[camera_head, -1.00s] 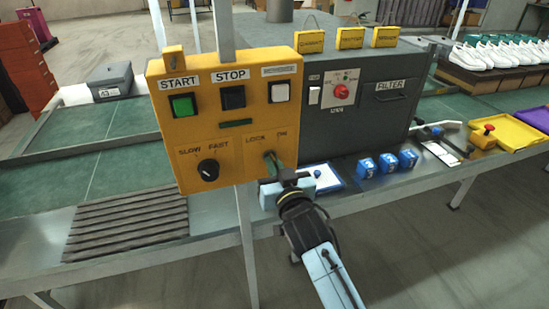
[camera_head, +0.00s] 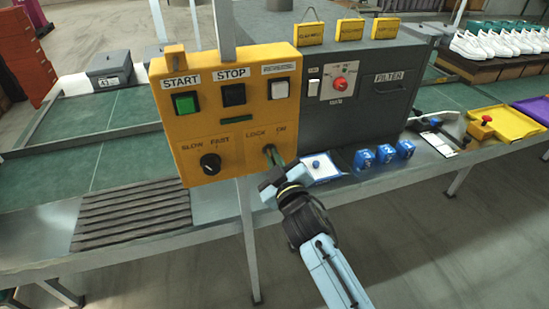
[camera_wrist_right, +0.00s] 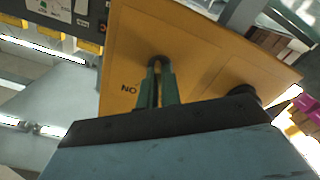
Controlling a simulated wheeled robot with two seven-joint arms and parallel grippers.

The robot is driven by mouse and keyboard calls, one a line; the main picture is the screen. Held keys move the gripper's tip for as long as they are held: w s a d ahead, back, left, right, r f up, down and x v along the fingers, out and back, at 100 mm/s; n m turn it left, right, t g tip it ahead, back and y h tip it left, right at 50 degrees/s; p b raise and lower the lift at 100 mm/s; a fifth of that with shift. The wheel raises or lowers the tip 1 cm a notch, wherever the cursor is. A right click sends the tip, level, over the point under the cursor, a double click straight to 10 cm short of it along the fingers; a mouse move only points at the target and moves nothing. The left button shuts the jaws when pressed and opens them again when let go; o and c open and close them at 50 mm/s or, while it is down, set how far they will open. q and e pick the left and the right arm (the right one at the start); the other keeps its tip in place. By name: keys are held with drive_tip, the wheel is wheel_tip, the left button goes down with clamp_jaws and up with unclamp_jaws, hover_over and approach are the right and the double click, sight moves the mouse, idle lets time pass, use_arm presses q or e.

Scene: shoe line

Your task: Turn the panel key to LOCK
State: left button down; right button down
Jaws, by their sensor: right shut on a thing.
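The yellow control panel (camera_head: 235,140) stands upright on a post, with LOCK and ON marks at its lower right. The panel key (camera_head: 268,151) sits in its switch under these marks, mostly hidden by my right gripper (camera_head: 274,162). In the right wrist view, the gripper's green fingers (camera_wrist_right: 160,88) are close together around the key (camera_wrist_right: 156,62) at the panel face. An upside-down ON mark (camera_wrist_right: 129,89) shows beside them. I cannot tell exactly which mark the key points to. My left gripper is not in view.
A black SLOW/FAST knob (camera_head: 210,163) is left of the key. Green START (camera_head: 186,103), black STOP (camera_head: 233,94) and white (camera_head: 280,90) buttons are above. A grey machine (camera_head: 365,110) stands behind on the right. Blue blocks (camera_head: 385,154) sit on the bench.

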idle(0.5)
drive_tip(key=c, duration=1.6)
unclamp_jaws()
drive_tip(key=shift+s, duration=0.1)
drive_tip(key=v, duration=1.3)
drive_tip(key=shift+d, duration=0.1)
